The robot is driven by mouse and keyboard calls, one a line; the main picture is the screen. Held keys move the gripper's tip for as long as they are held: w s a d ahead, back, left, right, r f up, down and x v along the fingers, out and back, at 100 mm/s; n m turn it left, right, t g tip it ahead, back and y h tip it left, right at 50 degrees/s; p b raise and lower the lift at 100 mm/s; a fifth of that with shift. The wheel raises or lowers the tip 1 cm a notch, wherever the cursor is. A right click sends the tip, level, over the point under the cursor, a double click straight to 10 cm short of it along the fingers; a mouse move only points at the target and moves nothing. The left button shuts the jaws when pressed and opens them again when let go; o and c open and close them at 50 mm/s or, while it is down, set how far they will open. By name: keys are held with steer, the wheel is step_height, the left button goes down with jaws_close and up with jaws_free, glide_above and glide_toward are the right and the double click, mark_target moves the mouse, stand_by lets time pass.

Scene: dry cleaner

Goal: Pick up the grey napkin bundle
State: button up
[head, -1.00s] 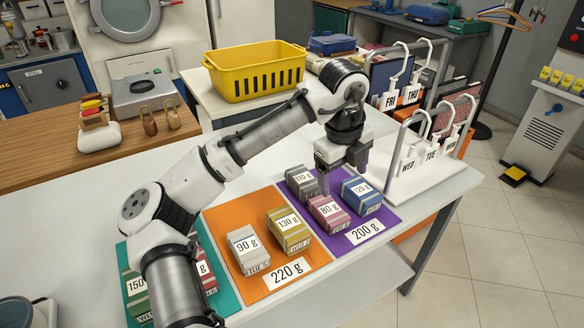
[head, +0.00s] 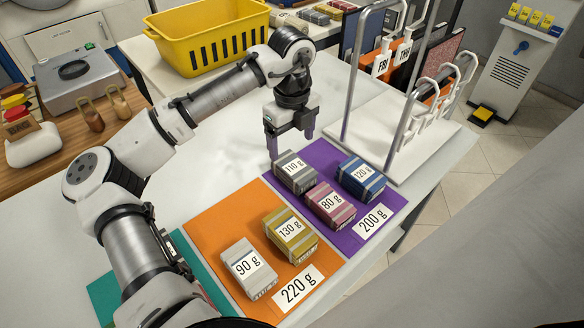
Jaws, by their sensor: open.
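A dark grey bundle labelled 110 g (head: 294,174) lies at the back left of the purple mat (head: 318,158). A light grey bundle labelled 90 g (head: 248,268) lies on the orange mat (head: 205,218). My gripper (head: 291,150) points down, open and empty. It is just behind and above the dark grey 110 g bundle, apart from it as far as I can tell. Also on the purple mat are a pink 80 g bundle (head: 330,205) and a blue 120 g bundle (head: 361,178). A yellow 130 g bundle (head: 290,235) lies on the orange mat.
My arm hides much of the teal mat (head: 103,290). A white hanger rack (head: 400,150) with upright posts stands right of my gripper. A yellow basket (head: 208,45) is behind on another table. The white tabletop left of my gripper is clear.

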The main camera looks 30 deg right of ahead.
mark_target(295, 167)
step_height(295, 167, down, 4)
steer(key=shift+r, duration=0.15)
steer(key=shift+s+d+f+p, duration=0.15)
steer(key=shift+f+p, duration=0.35)
steer(key=shift+f, duration=0.9)
steer(key=shift+s+d+f+p, duration=0.15)
steer(key=shift+f+p, duration=0.3)
steer(key=shift+f, duration=0.95)
steer(key=shift+a, duration=0.1)
steer(key=c, duration=1.1)
steer(key=shift+r, duration=0.1)
